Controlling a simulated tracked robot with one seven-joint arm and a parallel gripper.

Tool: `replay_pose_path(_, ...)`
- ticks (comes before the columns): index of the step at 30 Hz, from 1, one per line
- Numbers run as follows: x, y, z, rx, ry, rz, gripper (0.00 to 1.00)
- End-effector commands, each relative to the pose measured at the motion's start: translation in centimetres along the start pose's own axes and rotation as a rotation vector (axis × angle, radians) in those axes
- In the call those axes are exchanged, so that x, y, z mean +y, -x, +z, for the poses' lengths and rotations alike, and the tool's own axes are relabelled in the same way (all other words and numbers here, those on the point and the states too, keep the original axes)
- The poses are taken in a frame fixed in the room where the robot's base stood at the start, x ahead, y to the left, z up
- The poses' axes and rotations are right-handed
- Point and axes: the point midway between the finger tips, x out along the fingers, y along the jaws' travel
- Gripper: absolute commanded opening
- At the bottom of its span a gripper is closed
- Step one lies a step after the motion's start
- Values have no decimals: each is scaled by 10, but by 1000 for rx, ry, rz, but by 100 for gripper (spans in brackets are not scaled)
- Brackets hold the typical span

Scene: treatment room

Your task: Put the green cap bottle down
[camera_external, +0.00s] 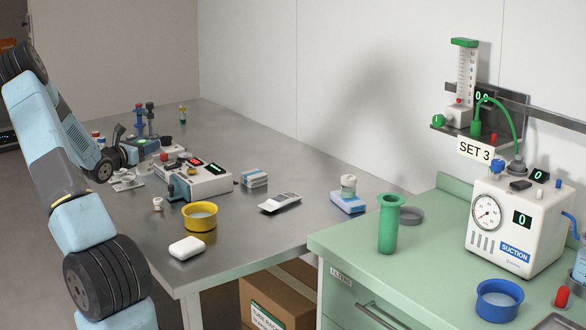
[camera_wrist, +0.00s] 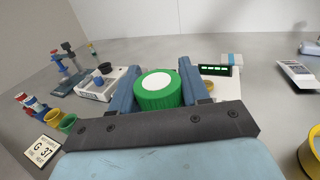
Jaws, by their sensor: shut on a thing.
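The green cap bottle (camera_wrist: 160,92) shows in the wrist view as a ribbed green cap with a white disc on top. My gripper (camera_wrist: 162,88) is shut on it, with one blue-grey finger on each side of the cap. The bottle's body is hidden below the cap and behind the gripper's dark crossbar, so I cannot tell whether its base touches the table. In the external view my arm reaches over the left side of the grey metal table (camera_external: 245,222). The held bottle is not clear there among the equipment.
A white device with displays (camera_external: 200,181) stands close by, with a yellow bowl (camera_external: 200,216) in front. A stand with knobs (camera_wrist: 70,62) and a G 37 card (camera_wrist: 41,152) are left in the wrist view. A white block (camera_external: 186,248) lies near the front edge. Bare tabletop lies right of the bowl.

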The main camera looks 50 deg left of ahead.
Motion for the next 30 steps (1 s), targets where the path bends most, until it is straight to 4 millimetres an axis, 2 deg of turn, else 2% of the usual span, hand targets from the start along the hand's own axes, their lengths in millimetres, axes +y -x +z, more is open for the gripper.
replay_pose_path(1,9,6,3,-3,0,3,0)
replay_pose_path(6,25,17,8,-1,1,0,0)
replay_pose_path(12,33,23,10,-1,0,-2,0)
replay_pose_path(22,34,23,-28,0,4,-2,0)
replay_pose_path(30,34,23,-48,0,3,-2,0)
